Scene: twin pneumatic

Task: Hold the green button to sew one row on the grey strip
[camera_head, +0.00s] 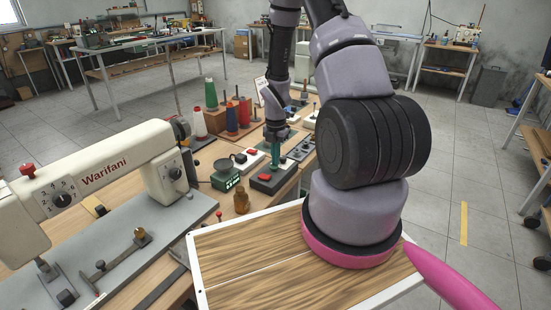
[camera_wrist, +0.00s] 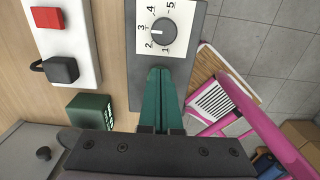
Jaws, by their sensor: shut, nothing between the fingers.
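My gripper (camera_head: 276,152) has green fingers, and they are pressed together and empty. They also show in the wrist view (camera_wrist: 160,75), where they point at a dark grey control box (camera_wrist: 192,60) with a numbered dial (camera_wrist: 162,31). The fingers cover the part of this box below the dial. Whether they touch it, I cannot tell. No green button shows clearly in either view. The white sewing machine (camera_head: 95,173) stands at the left of the head view, above its grey bed (camera_head: 130,245). I cannot pick out the grey strip with certainty.
A white box (camera_wrist: 85,22) with a red square and a black knob lies beside the dial box. A green box (camera_wrist: 93,105) is near it. Thread cones (camera_head: 211,95) stand behind. A wood-topped, white-edged surface (camera_head: 245,255) is in front. Pink bars (camera_wrist: 265,115) are at right.

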